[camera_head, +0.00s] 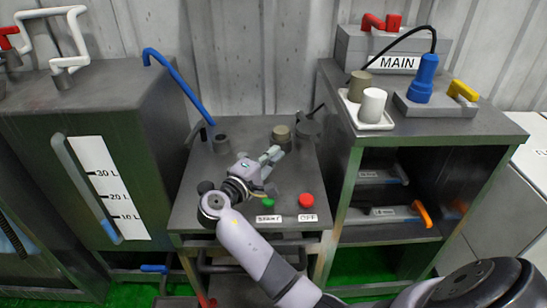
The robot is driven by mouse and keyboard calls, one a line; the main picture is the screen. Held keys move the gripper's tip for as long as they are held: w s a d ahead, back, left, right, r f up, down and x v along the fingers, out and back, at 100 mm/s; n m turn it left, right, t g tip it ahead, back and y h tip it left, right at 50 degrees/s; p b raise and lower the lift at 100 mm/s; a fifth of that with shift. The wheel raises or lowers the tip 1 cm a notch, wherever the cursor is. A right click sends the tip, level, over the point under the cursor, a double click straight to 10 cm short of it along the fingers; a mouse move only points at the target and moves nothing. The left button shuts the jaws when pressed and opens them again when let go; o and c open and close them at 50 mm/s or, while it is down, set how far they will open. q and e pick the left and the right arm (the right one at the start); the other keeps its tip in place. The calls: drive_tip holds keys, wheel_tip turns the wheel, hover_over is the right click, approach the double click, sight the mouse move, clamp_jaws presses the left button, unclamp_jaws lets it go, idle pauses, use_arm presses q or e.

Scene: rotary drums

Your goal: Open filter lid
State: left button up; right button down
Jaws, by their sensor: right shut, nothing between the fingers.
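My right gripper (271,156) is shut and empty over the middle grey table (190,212). Its tips point toward the back and are close to an olive-grey cylinder (281,132); I cannot tell whether they touch it. Just right of that cylinder is a dark round part (309,129) with a thin black rod rising from it. These look like the filter and its lid, but I cannot tell clearly whether the lid is open or shut. The gripper partly covers the area in front of the cylinder. My left gripper is not in view.
A green button (267,202) and a red button (306,201) are at the table front. A dark cylinder (222,144) and a blue lever (173,78) are left. A tall tank (150,95) and a shelved cabinet (480,127) flank the table.

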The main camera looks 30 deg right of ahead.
sight(311, 136)
drive_tip(key=x, duration=0.6)
drive_tip(key=d, duration=0.1)
drive_tip(key=s+d, duration=0.1)
drive_tip(key=d, duration=0.1)
drive_tip(key=shift+d, duration=0.2)
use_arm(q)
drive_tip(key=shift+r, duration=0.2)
use_arm(e)
drive_tip(key=shift+s+d, duration=0.15)
drive_tip(key=shift+d, duration=0.3)
drive_tip(key=shift+s+d+p, duration=0.3)
drive_tip(key=shift+d+p, duration=0.05)
drive_tip(key=shift+d, duration=0.15)
drive_tip(key=shift+s+d+p, duration=0.35)
drive_tip(key=shift+d, duration=0.15)
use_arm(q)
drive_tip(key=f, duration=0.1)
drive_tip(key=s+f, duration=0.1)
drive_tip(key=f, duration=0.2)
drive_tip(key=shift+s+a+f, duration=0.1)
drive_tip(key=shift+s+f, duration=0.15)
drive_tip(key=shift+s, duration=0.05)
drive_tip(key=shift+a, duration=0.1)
